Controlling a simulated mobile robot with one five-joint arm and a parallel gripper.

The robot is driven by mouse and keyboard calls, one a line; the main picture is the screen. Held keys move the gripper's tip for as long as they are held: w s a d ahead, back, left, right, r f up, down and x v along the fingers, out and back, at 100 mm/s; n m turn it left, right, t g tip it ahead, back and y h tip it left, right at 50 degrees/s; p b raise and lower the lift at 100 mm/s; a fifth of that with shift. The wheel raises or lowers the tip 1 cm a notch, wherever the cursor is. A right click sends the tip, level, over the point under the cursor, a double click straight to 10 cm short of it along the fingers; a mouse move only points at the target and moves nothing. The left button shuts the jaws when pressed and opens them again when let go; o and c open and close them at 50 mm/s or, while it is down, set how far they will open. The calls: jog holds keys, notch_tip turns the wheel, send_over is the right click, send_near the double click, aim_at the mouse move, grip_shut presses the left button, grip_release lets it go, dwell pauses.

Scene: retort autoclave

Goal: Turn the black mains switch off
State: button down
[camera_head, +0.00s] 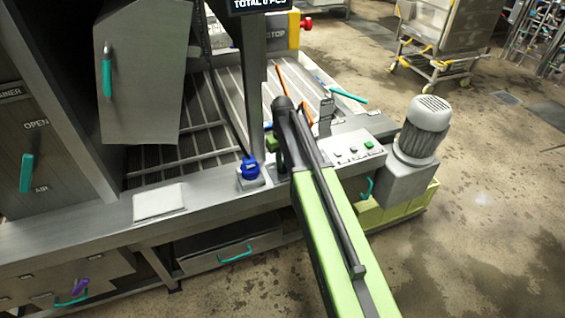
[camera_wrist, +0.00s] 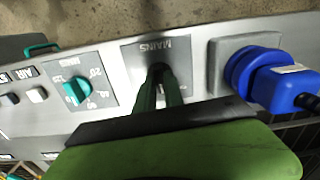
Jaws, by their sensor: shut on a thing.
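The black mains switch (camera_wrist: 157,70) sits on a grey plate marked MAINS (camera_wrist: 183,60) in the wrist view. Only its upper part shows between my fingers. My gripper (camera_wrist: 160,86) is shut on it, with its dark green fingers reaching onto the plate from below in the picture. The switch's exact turn angle is hidden by the fingers. In the head view my arm covers the switch, and my gripper (camera_head: 274,144) shows only partly beside the arm's end, over the machine's front ledge.
A blue plug (camera_wrist: 272,78) in a grey socket stands close right of the switch. A teal dial (camera_wrist: 76,91) marked MINS and push buttons (camera_wrist: 37,94) lie to the left. In the head view, a grey motor (camera_head: 425,125) stands right of my arm, with open floor beyond.

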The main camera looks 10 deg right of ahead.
jog(key=n, duration=0.4)
jog(key=shift+s+n, duration=0.1)
jog(key=shift+n, duration=2.2)
jog(key=c, duration=1.4)
grip_release()
jog(key=shift+c, duration=0.2)
jog(key=shift+r, duration=0.1)
notch_tip(320, 180, up, 17)
jog(key=p, duration=1.7)
